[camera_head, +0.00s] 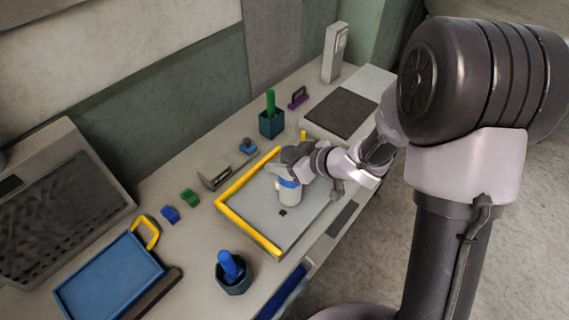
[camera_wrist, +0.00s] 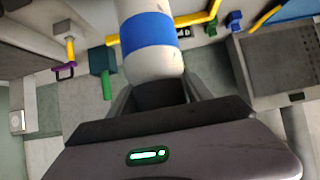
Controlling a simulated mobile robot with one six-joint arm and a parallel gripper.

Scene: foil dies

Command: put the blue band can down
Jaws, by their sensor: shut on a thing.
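The blue band can (camera_head: 290,190) is white with a blue band round it. My gripper (camera_head: 287,170) is shut on it, over the grey plate (camera_head: 262,212) with the yellow edging. In the wrist view the can (camera_wrist: 152,48) fills the top middle, between the fingers of my gripper (camera_wrist: 160,92). The can looks upright in the head view. I cannot tell whether its base touches the plate. A small dark square (camera_head: 283,212) lies on the plate just in front of the can.
A teal holder (camera_head: 271,124) with a green rod stands behind the plate. A dark cup (camera_head: 234,283) with a blue object stands at the front left. A blue tray (camera_head: 108,280) and small blue and green blocks (camera_head: 189,197) are further left. A dark pad (camera_head: 340,112) lies at the right.

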